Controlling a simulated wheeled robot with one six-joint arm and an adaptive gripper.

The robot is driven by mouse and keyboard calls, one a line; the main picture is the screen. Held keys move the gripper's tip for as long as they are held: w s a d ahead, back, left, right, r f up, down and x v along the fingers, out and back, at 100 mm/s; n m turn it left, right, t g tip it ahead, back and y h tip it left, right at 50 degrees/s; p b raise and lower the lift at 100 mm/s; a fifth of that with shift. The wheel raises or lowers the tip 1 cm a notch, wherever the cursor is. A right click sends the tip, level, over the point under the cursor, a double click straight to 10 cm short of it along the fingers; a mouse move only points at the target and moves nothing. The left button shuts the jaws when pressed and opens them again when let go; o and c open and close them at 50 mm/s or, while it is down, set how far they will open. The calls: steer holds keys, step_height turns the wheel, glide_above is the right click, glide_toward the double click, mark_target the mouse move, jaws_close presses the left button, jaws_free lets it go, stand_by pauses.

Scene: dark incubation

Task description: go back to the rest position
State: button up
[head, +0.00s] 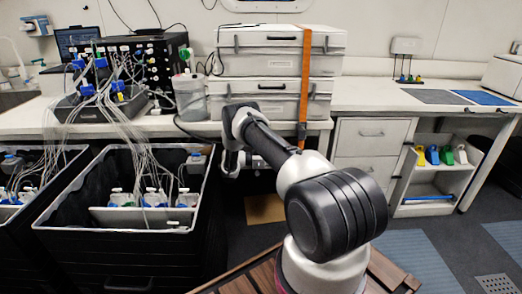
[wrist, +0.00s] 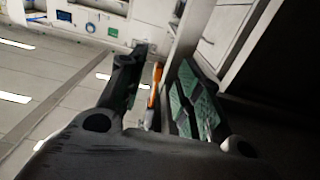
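My arm reaches forward from the lower right of the head view and bends at the wrist in front of the bench. My gripper (wrist: 163,60) shows in the wrist view with its two dark fingers apart. Green pads show on the inner side of the right finger. I see nothing held between the fingers; an orange strip shows in the gap, seemingly behind them. In the head view the wrist end is small and partly covered by my own links, so the fingertips are unclear there.
Two stacked grey cases (head: 262,98) with an orange strap (head: 304,85) stand on the bench. Black bins (head: 120,245) with bottles and tubing stand left of my arm. Drawers (head: 370,134) and a shelf with coloured items (head: 440,155) are at right. Floor is open at right.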

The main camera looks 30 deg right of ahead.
steer(key=s+a+f+n+y, duration=0.25)
steer(key=s+f+n, duration=0.4)
steer(key=n, duration=0.45)
steer(key=s+a+r+n+t+y, duration=0.1)
steer(key=s+a+r+n+y, duration=0.35)
steer(key=r, duration=0.45)
steer(key=s+a+r+n+t+y, duration=0.25)
steer(key=s+a+r, duration=0.2)
steer(key=r, duration=0.45)
steer(key=s+a+r+n+t+y, duration=0.1)
steer(key=s+a+r+n+y, duration=0.4)
steer(key=r, duration=0.5)
steer(key=s+a+r+t, duration=0.4)
steer(key=s+r, duration=0.3)
steer(key=r, duration=0.1)
steer(key=s+a+r+n+t, duration=0.1)
steer(key=s+a+r+t, duration=0.4)
steer(key=s+r, duration=0.2)
steer(key=shift+a+r+y, duration=0.3)
steer(key=shift+r+y, duration=0.15)
steer(key=shift+r, duration=0.6)
